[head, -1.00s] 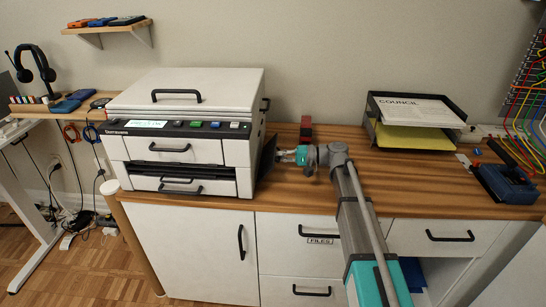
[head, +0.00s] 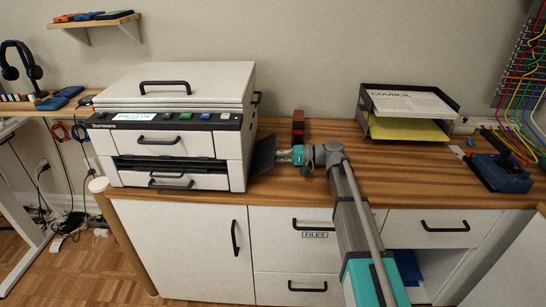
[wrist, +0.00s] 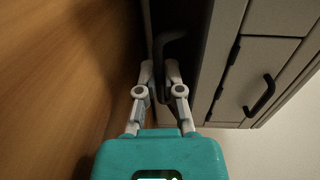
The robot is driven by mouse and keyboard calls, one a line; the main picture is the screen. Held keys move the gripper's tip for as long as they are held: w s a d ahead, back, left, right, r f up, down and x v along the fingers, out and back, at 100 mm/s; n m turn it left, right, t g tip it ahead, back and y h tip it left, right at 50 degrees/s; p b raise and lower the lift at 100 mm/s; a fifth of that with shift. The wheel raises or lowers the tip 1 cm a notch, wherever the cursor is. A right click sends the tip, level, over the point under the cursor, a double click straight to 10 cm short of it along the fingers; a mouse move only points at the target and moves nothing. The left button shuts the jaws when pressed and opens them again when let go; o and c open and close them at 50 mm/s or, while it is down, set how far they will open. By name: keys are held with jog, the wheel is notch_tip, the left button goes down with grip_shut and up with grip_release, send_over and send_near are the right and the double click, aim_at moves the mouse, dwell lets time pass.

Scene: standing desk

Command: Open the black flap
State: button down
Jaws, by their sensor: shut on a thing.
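The black flap (head: 263,155) is a dark panel on the right side of the white printer-like machine (head: 175,128). It stands out at an angle from the machine's side, partly open. My gripper (head: 284,155) is at the flap's right side, low over the desk. In the wrist view my gripper (wrist: 160,70) is shut on a black bent handle (wrist: 172,38), with a finger on each side of it. The handle's far end and the flap's hinge are hidden or too dark to make out.
A red and black object (head: 298,124) stands on the wooden desk behind my gripper. A black paper tray (head: 452,113) and a blue device (head: 500,172) are further right. The desk (head: 335,133) is clear between the red object and the tray.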

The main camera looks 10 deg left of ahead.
jog(key=c, duration=0.8)
grip_release()
jog(key=shift+o, duration=0.2)
jog(key=shift+d, duration=0.1)
